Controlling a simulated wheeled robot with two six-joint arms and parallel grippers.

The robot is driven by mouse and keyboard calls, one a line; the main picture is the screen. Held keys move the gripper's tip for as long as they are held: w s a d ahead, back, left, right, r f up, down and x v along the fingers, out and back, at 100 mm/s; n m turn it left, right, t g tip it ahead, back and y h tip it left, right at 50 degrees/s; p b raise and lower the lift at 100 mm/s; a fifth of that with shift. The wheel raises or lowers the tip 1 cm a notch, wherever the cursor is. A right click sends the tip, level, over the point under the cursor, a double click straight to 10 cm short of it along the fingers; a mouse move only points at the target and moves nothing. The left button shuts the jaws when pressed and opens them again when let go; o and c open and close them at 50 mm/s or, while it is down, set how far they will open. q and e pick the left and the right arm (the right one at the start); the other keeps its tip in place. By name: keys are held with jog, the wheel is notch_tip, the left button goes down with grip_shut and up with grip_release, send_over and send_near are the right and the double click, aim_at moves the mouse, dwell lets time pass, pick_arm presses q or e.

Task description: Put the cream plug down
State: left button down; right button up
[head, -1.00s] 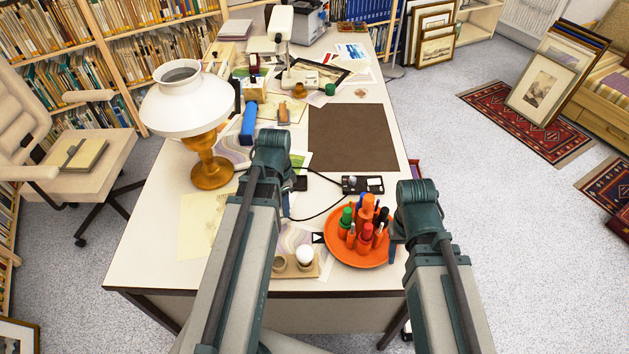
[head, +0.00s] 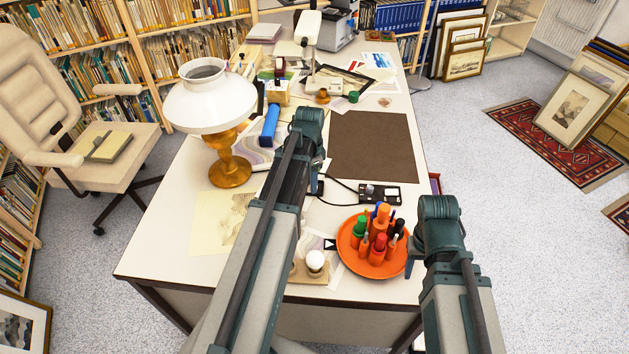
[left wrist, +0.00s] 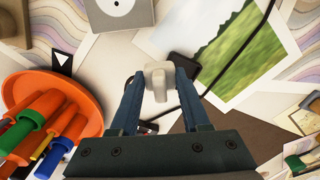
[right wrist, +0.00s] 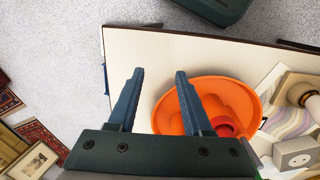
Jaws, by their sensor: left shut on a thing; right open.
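The cream plug (left wrist: 160,72) is between the fingers of my left gripper (left wrist: 158,78) in the left wrist view. The gripper is shut on it, above the desk. In the head view the left gripper (head: 316,172) is over the middle of the desk, left of the black power strip (head: 380,194), and its wrist hides the plug. My right gripper (right wrist: 153,78) is open and empty by the desk's right edge; the head view shows its arm right of the orange tray.
The orange tray (head: 347,255) holds several pens and markers. A bulb (head: 315,260) stands on a wooden base near the front edge. A pale block with a round face (right wrist: 297,152) lies near it. A black cable crosses the desk. The brown mat (head: 370,147) is bare.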

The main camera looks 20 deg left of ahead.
pick_arm(q)
jog(key=shift+w+a+f, duration=0.1)
jog(key=shift+w+a, duration=0.05)
jog(key=shift+w, duration=0.75)
jog(key=shift+w+a+f, duration=0.1)
jog(key=shift+w, duration=0.75)
pick_arm(e)
jog(key=shift+f, duration=0.2)
pick_arm(q)
jog(key=f+b, duration=0.3)
jog(key=b, duration=0.1)
jog(key=shift+w+f, duration=0.3)
jog(key=shift+f, duration=0.05)
pick_arm(e)
notch_tip(320, 180, down, 4)
jog(key=shift+r, duration=0.1)
pick_arm(q)
jog(key=shift+r, duration=0.1)
pick_arm(e)
jog(key=shift+r, duration=0.15)
